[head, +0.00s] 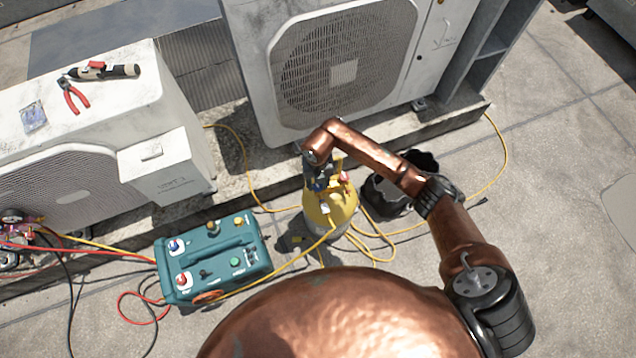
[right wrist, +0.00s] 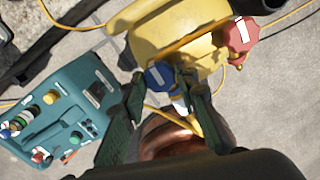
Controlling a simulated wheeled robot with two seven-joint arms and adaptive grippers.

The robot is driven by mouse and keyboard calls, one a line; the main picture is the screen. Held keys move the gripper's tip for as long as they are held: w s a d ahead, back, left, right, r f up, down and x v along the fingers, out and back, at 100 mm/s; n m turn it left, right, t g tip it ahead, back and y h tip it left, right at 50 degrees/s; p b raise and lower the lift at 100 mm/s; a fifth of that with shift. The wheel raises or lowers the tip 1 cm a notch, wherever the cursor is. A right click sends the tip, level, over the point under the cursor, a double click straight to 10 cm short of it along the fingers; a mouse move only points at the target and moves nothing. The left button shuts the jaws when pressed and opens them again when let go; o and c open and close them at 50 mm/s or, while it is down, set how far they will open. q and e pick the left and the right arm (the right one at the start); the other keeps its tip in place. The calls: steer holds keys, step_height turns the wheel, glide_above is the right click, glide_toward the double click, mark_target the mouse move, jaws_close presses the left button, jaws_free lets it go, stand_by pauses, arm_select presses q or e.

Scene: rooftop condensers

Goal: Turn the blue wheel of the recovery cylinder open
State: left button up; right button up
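The recovery cylinder (head: 329,212) is yellow with a grey lower part and stands upright on the roof floor; its yellow top (right wrist: 165,32) fills the upper middle of the right wrist view. The blue wheel (right wrist: 158,76) is on its valve, and a red wheel (right wrist: 240,34) is on the other side. My right gripper (head: 320,180) is over the cylinder top and hides most of the blue wheel in the head view. In the right wrist view its two dark fingers (right wrist: 159,82) flank the blue wheel closely and appear shut on it. My left gripper is out of view.
A teal recovery machine (head: 212,258) stands left of the cylinder, and it also shows in the right wrist view (right wrist: 60,105). A black open container (head: 385,192) stands right behind the cylinder. Yellow hoses (head: 375,250) loop around it. Condenser units (head: 345,70) stand behind.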

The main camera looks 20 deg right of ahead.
steer(key=c, duration=0.6)
